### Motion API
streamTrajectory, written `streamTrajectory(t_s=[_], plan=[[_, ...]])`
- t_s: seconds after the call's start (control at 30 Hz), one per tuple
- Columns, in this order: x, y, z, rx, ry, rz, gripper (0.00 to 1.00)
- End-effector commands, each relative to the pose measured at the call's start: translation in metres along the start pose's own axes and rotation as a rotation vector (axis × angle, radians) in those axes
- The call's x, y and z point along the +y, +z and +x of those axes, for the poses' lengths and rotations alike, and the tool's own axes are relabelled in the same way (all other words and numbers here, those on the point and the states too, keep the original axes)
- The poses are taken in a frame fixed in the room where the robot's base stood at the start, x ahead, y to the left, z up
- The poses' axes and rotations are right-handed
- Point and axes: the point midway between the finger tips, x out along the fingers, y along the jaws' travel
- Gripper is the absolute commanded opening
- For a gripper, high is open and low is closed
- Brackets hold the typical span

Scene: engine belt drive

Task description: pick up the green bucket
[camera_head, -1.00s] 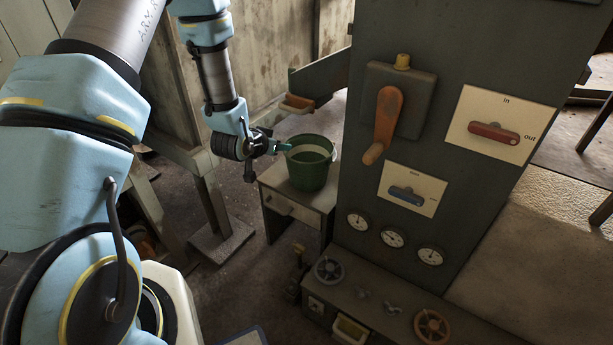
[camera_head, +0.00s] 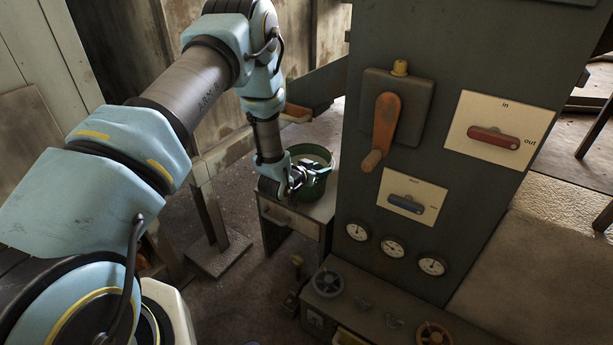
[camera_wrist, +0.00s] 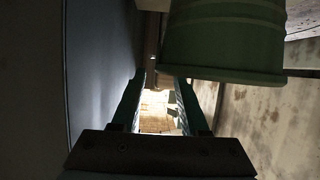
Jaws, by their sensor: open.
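The green bucket (camera_head: 318,180) stands on a small cabinet beside the dark machine panel in the head view. My gripper (camera_head: 314,170) is in front of the bucket in that view and covers part of it. In the wrist view the bucket (camera_wrist: 226,38) fills the upper right. My gripper (camera_wrist: 158,92) shows there with its two green fingers apart and nothing between them. The bucket's wall is above and to the right of the fingertips in that picture. I cannot tell whether the gripper touches it.
The small cabinet (camera_head: 290,222) has a drawer. The tall machine panel (camera_head: 450,130) stands close on the right, with an orange lever (camera_head: 381,130), dials and handwheels. A wooden post on a flat foot (camera_head: 218,253) stands left of the cabinet.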

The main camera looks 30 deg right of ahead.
Motion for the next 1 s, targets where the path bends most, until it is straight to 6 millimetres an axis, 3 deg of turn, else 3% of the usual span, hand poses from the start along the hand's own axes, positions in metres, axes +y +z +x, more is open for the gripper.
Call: streamTrajectory(t_s=[0.2, 0.47, 0.87, 1.0], plan=[[-0.001, 0.000, 0.026, 0.000, 0.001, 0.001, 0.44], [-0.001, 0.000, 0.028, 0.000, 0.000, 0.000, 0.44], [-0.001, 0.001, 0.028, -0.001, 0.001, 0.000, 0.00], [-0.001, 0.001, 0.028, -0.002, 0.001, 0.000, 0.00]])
